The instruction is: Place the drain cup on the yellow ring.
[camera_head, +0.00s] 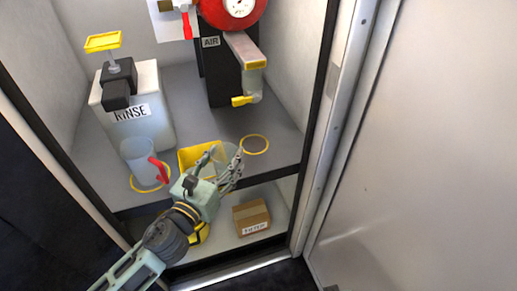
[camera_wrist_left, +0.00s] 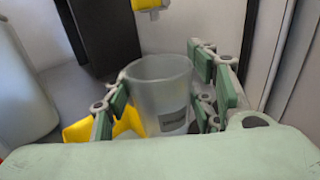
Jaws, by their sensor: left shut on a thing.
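The drain cup (camera_wrist_left: 158,83) is a clear, frosted cup with a dark label that is too blurred to read. It sits between the green-padded fingers of my left gripper (camera_head: 225,163), which is shut on it. In the head view the cup (camera_head: 229,150) shows only partly behind the fingers, just left of a yellow ring (camera_head: 266,150) lying flat on the grey shelf. Whether the cup's base touches the shelf cannot be told. A second yellow ring (camera_head: 134,185) lies around the foot of a clear jug (camera_head: 138,160) with a red handle. My right gripper is not in view.
A yellow holder (camera_head: 187,158) stands behind and left of my gripper. A yellow-handled valve (camera_head: 243,100) hangs from the black AIR unit above the right ring. A white RINSE tank (camera_head: 150,112) stands at left. A cardboard box (camera_head: 251,215) is on the lower shelf.

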